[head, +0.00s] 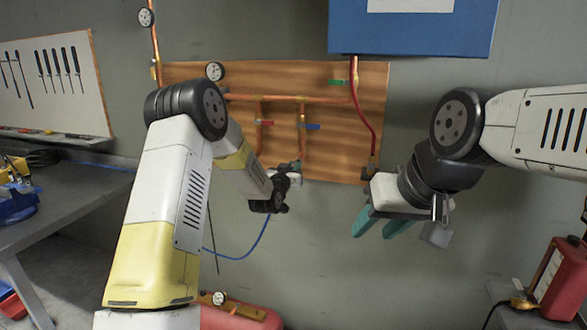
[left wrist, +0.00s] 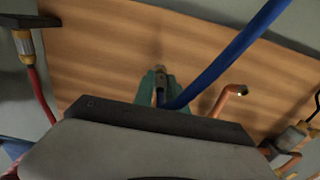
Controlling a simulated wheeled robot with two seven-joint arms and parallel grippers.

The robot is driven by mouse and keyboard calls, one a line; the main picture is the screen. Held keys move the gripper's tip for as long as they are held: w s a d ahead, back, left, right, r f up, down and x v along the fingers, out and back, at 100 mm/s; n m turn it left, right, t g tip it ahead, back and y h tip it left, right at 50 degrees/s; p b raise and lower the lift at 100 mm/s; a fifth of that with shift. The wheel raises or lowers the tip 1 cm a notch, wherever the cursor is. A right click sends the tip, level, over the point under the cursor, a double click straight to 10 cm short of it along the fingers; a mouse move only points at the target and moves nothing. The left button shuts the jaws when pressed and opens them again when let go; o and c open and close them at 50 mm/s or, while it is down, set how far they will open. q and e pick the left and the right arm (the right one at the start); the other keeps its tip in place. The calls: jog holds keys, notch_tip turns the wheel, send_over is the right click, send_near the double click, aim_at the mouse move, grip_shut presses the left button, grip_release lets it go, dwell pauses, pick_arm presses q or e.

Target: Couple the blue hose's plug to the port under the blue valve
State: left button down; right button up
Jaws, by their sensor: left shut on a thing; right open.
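The blue valve (head: 311,127) is a blue handle on a copper pipe on the wooden board in the head view. My left gripper (head: 297,164) is at the lower end of that pipe. In the left wrist view its teal fingers (left wrist: 158,84) are shut on the plug (left wrist: 160,73) of the blue hose (left wrist: 225,62). The hose also hangs below my left arm in the head view (head: 240,257). The port under the blue valve is hidden by my gripper, so I cannot tell whether the plug touches it.
A red-handled valve (head: 265,122) is left of the blue one; an open copper pipe end (left wrist: 240,90) shows in the left wrist view. A red hose (head: 366,115) runs down the board's right. A workbench (head: 75,205) stands left and a red container (head: 558,278) right.

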pick_arm(q)
jog(key=shift+w+d, duration=0.15)
jog(key=shift+w, duration=0.25)
jog(key=c, duration=1.3)
grip_release()
jog(key=s+a+r+g+y, duration=0.1)
jog(key=s+a+r+g, duration=0.15)
jog(key=s, duration=0.45)
jog(key=s+a+r+n+g+y, duration=0.1)
jog(key=s+a+r, duration=0.3)
jog(key=s, duration=0.4)
jog(key=s+a+r+g+y, duration=0.1)
jog(key=s+a+r+g, duration=0.2)
jog(key=s, duration=0.4)
jog(key=s+a+g, duration=0.1)
jog(key=s, duration=0.8)
jog(key=s+a+n+g, duration=0.1)
jog(key=s+a+g, duration=0.1)
jog(key=s, duration=0.7)
jog(key=s+a+n+g, duration=0.1)
jog(key=s+a, duration=0.1)
jog(key=s, duration=0.7)
jog(key=shift+a+f+g, duration=0.1)
jog(key=shift+f+g, duration=0.15)
jog(key=shift+f, duration=0.1)
